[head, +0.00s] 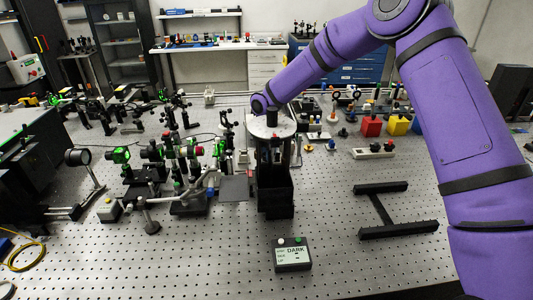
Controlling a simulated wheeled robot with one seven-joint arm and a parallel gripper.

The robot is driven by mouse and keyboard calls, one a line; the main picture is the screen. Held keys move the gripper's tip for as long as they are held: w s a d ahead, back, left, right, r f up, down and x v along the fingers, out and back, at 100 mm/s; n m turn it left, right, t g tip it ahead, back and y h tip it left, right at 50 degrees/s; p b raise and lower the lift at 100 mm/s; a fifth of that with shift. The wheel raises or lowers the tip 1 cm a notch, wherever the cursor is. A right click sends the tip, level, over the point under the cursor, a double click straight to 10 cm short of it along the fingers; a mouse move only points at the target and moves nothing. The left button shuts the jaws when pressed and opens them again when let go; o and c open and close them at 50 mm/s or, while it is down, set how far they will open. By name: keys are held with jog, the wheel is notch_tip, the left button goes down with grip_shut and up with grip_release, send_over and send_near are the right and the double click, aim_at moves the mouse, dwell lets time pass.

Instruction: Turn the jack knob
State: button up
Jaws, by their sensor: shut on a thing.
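My purple arm reaches in from the right and ends over the middle of the bench. My gripper (275,157) is below the wrist, pointing down at a dark upright block (275,196), which seems to be the jack. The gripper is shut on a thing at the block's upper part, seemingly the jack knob. The fingertips and knob are dark against dark, so their exact contact is hard to see.
A small box with a "DARK" display (293,254) sits in front of the block. A black H-shaped frame (381,209) lies to the right. Crowded optics mounts (185,160) stand close on the left. Bare perforated bench (335,220) shows between block and frame.

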jog(key=m, duration=0.3)
jog(key=shift+s+f+m, duration=0.1)
jog(key=shift+f+m, duration=0.05)
jog(key=shift+m, duration=0.25)
jog(key=m, duration=0.4)
jog(key=shift+m, duration=0.3)
jog(key=m, duration=0.4)
jog(key=shift+s+m, duration=0.1)
jog(key=shift+m, duration=2.1)
jog(key=o, duration=0.9)
jog(key=shift+o, duration=0.2)
